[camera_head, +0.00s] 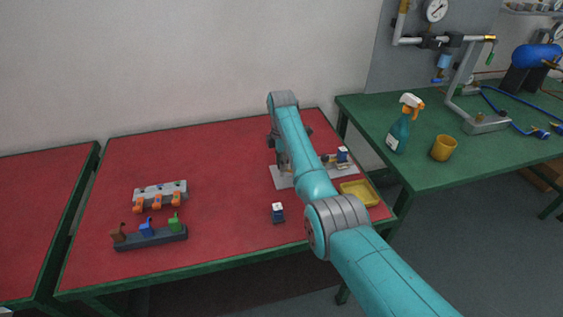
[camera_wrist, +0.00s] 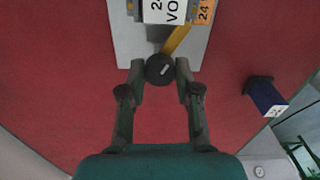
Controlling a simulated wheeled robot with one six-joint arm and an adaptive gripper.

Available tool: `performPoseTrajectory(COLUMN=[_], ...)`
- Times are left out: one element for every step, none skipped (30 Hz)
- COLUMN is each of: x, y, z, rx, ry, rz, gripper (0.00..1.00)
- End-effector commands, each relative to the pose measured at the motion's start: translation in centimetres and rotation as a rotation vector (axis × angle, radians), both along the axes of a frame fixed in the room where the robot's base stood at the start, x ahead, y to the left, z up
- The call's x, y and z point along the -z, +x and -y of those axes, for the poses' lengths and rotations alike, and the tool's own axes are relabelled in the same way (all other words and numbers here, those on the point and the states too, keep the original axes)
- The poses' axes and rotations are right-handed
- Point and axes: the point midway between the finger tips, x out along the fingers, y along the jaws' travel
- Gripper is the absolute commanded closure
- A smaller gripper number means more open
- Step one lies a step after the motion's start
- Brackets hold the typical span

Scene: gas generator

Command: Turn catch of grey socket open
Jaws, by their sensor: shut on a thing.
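My gripper (camera_wrist: 160,75) points down at a pale grey plate (camera_wrist: 127,38) on the red table. Its two fingers are closed around a black round knob (camera_wrist: 160,69) that bears a small white mark. A yellow bar (camera_wrist: 177,40) runs up and right from beside the knob toward a grey unit with a white "24 VO" label (camera_wrist: 165,10), cut off by the frame. An orange "24" label (camera_wrist: 204,12) is beside it. In the head view my arm hides most of the gripper and the socket area; the plate (camera_head: 283,178) shows around it.
A blue block with a white face (camera_wrist: 265,96) stands on the table, also visible in the head view (camera_head: 278,213). A yellow tray (camera_head: 360,193) is near the right edge. Racks with orange parts (camera_head: 160,195) and coloured parts (camera_head: 150,236) are left. A spray bottle (camera_head: 400,130) stands on the green table.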

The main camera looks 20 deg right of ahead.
Motion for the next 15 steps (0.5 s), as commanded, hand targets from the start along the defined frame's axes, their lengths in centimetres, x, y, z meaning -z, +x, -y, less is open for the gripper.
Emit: performPoseTrajectory(x=[-0.02,-0.02,-0.02,-0.02,-0.02,-0.02,-0.02,-0.03,-0.03,-0.03,-0.03,-0.03,-0.03,-0.03,-0.03], y=[0.02,0.02,0.03,0.03,0.03,0.03,0.04,0.04,0.04,0.05,0.05,0.05,0.05,0.06,0.06], z=[0.01,0.01,0.01,0.01,0.01,0.01,0.01,0.02,0.02,0.02,0.02,0.02,0.02,0.01,0.01], rx=[0.043,0.071,0.11,0.138,0.166,0.204,0.233,0.261,0.299,0.328,0.356,0.394,0.423,0.451,0.489], ry=[0.0,0.0,0.0,0.0,0.0,0.0,0.0,0.0,0.0,0.0,0.0,0.0,0.0,0.0,0.0], rz=[0.001,0.001,0.001,0.001,0.001,0.001,0.001,0.001,0.001,0.001,0.001,0.001,0.001,0.001,0.001], gripper=[1.0,1.0,1.0,1.0,1.0,1.0,1.0,1.0,1.0,1.0,1.0,1.0,1.0,1.0,1.0])
